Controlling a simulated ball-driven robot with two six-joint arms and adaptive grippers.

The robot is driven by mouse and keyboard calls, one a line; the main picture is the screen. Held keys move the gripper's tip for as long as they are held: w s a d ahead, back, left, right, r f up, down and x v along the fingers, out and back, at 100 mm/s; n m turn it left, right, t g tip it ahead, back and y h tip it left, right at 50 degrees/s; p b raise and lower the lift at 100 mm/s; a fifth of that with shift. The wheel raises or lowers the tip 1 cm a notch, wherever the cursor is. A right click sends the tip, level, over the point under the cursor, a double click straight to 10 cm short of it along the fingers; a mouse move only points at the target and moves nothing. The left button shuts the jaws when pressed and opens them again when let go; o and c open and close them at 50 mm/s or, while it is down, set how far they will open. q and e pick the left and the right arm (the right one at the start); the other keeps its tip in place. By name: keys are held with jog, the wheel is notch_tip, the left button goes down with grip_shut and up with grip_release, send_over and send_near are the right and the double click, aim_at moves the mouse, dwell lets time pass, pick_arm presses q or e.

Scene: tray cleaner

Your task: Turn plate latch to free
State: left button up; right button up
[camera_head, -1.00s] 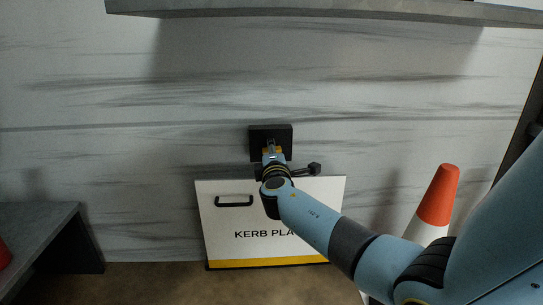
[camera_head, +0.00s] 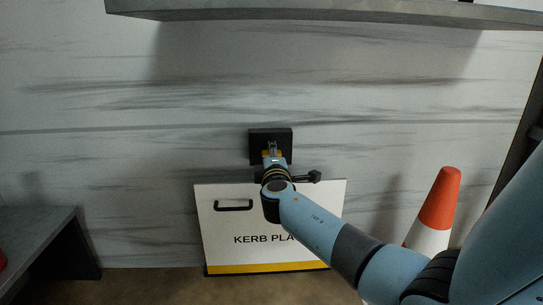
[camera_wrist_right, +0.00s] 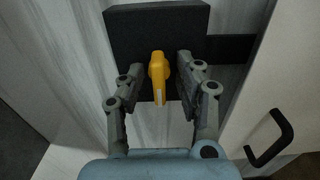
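The latch has a black block (camera_head: 284,137) on the wall above the plate. In the right wrist view, its block (camera_wrist_right: 185,22) carries a yellow knob (camera_wrist_right: 158,70) with a pale mark. The knob points toward the bottom of that view. My right gripper (camera_wrist_right: 160,62) is open, with a finger on each side of the knob and small gaps visible. My right gripper (camera_head: 272,150) partly covers the latch in the head view. The white plate (camera_head: 225,225), lettered "KERB PLA…", stands against the wall below; my arm hides part of it. My left gripper is out of view.
The plate has a black handle (camera_head: 234,205), also seen in the right wrist view (camera_wrist_right: 275,140). An orange and white cone (camera_head: 440,200) stands right of it. A grey bench (camera_head: 40,235) is at left. A shelf (camera_head: 320,12) runs overhead.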

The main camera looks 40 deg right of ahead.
jog(key=v, duration=1.2)
jog(key=shift+d, duration=0.1)
